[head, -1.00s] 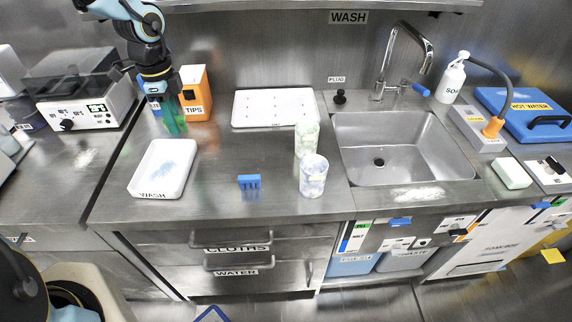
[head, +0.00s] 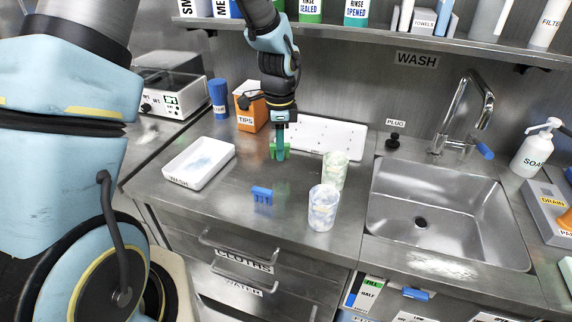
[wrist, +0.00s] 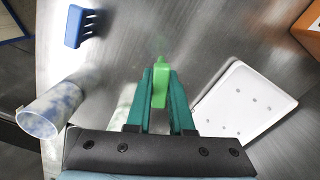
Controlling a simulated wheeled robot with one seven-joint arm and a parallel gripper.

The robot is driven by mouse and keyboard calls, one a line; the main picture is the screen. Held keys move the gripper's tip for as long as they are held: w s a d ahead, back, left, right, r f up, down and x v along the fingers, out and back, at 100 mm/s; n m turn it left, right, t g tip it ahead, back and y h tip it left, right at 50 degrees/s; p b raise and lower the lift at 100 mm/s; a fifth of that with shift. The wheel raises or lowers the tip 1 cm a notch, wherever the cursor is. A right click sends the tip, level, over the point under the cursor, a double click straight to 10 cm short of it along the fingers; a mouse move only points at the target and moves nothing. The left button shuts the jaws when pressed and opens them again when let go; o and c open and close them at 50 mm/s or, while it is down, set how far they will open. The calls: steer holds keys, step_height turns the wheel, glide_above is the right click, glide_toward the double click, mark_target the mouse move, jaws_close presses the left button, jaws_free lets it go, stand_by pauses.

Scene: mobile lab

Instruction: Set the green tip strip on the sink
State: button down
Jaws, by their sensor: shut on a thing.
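The green tip strip (wrist: 160,84) is held between the teal fingers of my gripper (wrist: 160,92) in the wrist view. In the head view my gripper (head: 280,148) hangs over the counter, left of the white drain tray, with the green strip (head: 273,151) partly hidden at its fingertips. I cannot tell whether the strip touches the counter. The steel sink (head: 450,208) is to the right, beyond the two cups, with an empty basin and a dark drain.
Two mottled cups (head: 323,208) (head: 335,168) stand between my gripper and the sink. A blue tip strip (head: 262,195) lies on the counter. A white WASH tray (head: 199,162), an orange TIPS box (head: 250,106) and a white drain tray (head: 330,138) surround my gripper. A faucet (head: 457,112) rises behind the basin.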

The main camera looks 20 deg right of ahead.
mark_target(280, 172)
steer(key=shift+f+p, duration=0.4)
steer(key=shift+f, duration=1.95)
steer(key=shift+f, duration=0.15)
steer(key=c, duration=0.8)
jaws_free()
